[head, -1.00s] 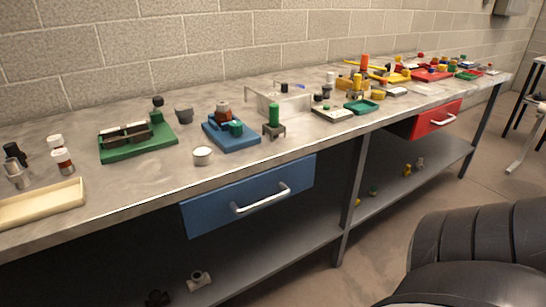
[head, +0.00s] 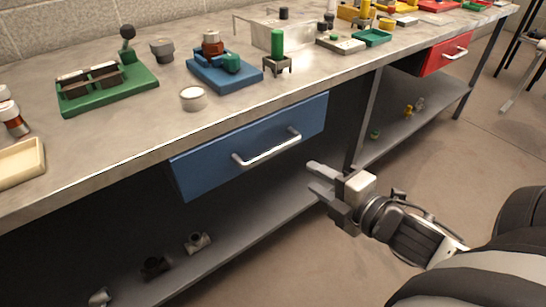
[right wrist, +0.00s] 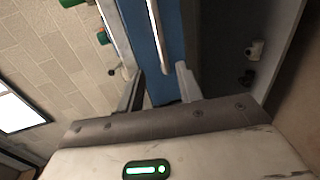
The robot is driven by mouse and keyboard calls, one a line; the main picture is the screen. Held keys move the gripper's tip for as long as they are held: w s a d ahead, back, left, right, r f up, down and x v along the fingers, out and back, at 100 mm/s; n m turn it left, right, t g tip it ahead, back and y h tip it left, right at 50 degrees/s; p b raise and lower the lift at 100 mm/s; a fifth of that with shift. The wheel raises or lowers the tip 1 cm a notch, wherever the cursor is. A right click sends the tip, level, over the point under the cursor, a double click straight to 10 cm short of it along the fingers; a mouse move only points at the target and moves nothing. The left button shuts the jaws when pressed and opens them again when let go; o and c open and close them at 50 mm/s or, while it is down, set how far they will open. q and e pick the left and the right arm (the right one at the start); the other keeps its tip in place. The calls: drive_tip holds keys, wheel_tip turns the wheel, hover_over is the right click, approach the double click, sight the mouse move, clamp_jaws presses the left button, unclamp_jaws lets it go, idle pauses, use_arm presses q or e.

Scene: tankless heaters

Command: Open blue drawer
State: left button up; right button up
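The blue drawer (head: 215,165) hangs under the front edge of the workbench, its front close beneath the tabletop. Its silver bar handle (head: 268,150) runs across the front. My right gripper (head: 314,180) is to the right of and below the handle, apart from it and empty. In the right wrist view its two fingers (right wrist: 160,90) stand apart, with the blue drawer front (right wrist: 172,40) and the handle (right wrist: 158,35) beyond them. My left gripper is not in view.
The workbench (head: 140,145) carries a green fixture (head: 105,90), a blue fixture (head: 225,75) and a white round cap (head: 193,98). A red drawer (head: 440,55) is farther right. A lower shelf (head: 245,235) holds small fittings. A bench leg (head: 365,115) stands right of the blue drawer.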

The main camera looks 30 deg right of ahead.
sight(275, 153)
drive_tip(key=b+x, duration=0.1)
drive_tip(key=x, duration=1.4)
drive_tip(key=shift+d+f, duration=0.1)
drive_tip(key=shift+f, duration=0.05)
clamp_jaws()
